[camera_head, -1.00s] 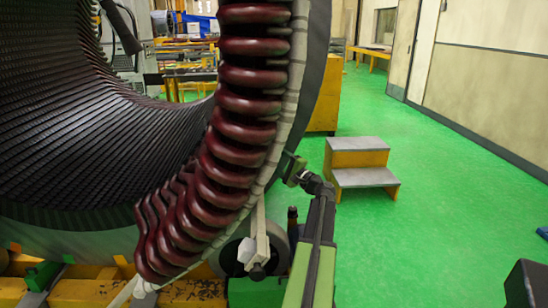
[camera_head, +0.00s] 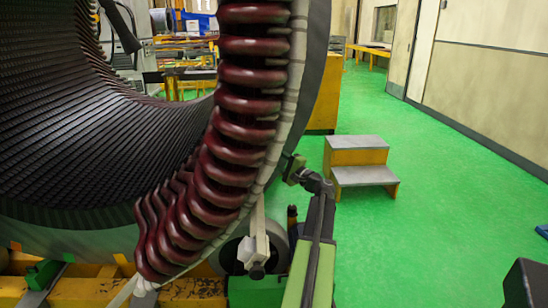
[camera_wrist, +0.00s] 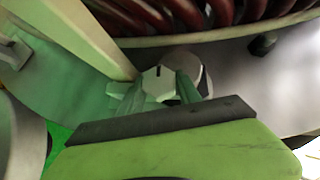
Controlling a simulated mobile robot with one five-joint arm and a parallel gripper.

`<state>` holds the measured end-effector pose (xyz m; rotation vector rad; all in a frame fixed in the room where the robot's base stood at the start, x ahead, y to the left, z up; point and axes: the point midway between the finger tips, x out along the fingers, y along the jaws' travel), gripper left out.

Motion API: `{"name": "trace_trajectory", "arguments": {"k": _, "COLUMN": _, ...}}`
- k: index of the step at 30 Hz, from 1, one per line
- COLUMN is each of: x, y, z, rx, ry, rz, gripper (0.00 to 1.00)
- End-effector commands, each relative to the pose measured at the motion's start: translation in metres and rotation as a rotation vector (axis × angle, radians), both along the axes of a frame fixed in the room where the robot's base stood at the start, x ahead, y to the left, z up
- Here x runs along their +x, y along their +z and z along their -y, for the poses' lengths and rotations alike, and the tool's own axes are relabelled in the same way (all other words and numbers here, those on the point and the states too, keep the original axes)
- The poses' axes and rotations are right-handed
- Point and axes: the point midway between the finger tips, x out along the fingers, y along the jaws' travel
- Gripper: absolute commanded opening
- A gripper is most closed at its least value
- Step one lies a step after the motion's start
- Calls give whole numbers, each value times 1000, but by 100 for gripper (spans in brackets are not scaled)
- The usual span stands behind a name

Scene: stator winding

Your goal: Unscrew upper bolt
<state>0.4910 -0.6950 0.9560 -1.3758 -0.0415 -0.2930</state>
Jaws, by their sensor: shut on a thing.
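In the wrist view, a pale grey bolt head (camera_wrist: 158,77) with a dark mark on its face sits between the two greenish jaws of my gripper (camera_wrist: 157,92). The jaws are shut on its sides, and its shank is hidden. A rounded grey part is just behind it on the right. In the head view, my gripper (camera_head: 294,169) reaches the outer edge of the stator (camera_head: 312,95) at its lower right. The bolt is not visible there.
Dark red coil ends (camera_head: 240,130) curve along the stator's rim close to my arm. A pale bar (camera_wrist: 85,35) slants down left of the jaws in the wrist view. A two-step stool (camera_head: 362,178) stands to the right on open green floor (camera_head: 440,230).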

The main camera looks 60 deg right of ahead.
Motion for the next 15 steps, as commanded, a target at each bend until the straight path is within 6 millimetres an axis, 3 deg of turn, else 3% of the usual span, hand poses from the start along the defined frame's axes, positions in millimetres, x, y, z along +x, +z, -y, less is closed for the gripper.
{"name": "trace_trajectory", "arguments": {"k": 15, "x": 0, "y": 11, "z": -1, "rx": -219, "ry": 4, "rz": -308, "gripper": 0}}
